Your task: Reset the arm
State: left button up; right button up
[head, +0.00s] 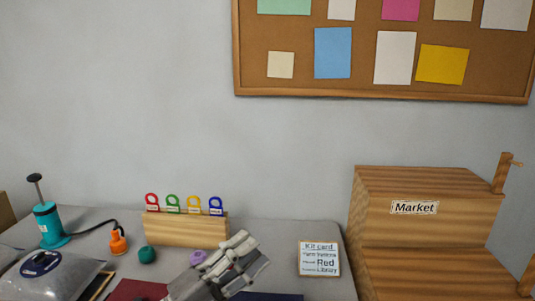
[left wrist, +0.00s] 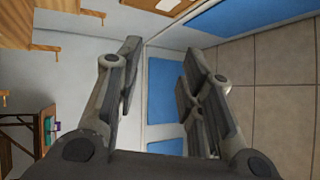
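My left gripper (head: 240,262) shows at the bottom middle of the head view, over the grey table (head: 285,232). In the left wrist view its two fingers (left wrist: 158,85) stand apart with nothing between them. Beyond them are a wall, blue panels and a tiled floor. My right gripper is in neither view.
A wooden block (head: 187,230) with several coloured tags stands behind the gripper. A kit card (head: 319,260) lies right of it, and a wooden Market stand (head: 425,185) is further right. A teal pump (head: 48,222), orange nozzle (head: 118,242) and clear bag (head: 45,275) are left.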

pick_arm(q)
jog(key=s+a+f+n+t+y, duration=0.2)
jog(key=a+f+n+y, duration=1.5)
jog(key=n, duration=0.5)
jog(key=s+f+n+g, duration=0.2)
jog(key=s+f+g, duration=0.4)
jog(key=s+f, duration=0.4)
jog(key=s+f+n+g, duration=0.1)
jog(key=s+f+g, duration=0.55)
jog(key=s, duration=0.65)
jog(key=s+a+f+x, duration=0.1)
jog(key=s+x, duration=0.2)
jog(key=x, duration=0.9)
jog(key=s+a+x, duration=0.1)
jog(key=s+x, duration=0.1)
jog(key=x, duration=1)
jog(key=s+a+f+g+y, duration=0.1)
jog(key=s+a+f, duration=0.1)
jog(key=s+f, duration=1.6)
jog(key=shift+a, duration=0.4)
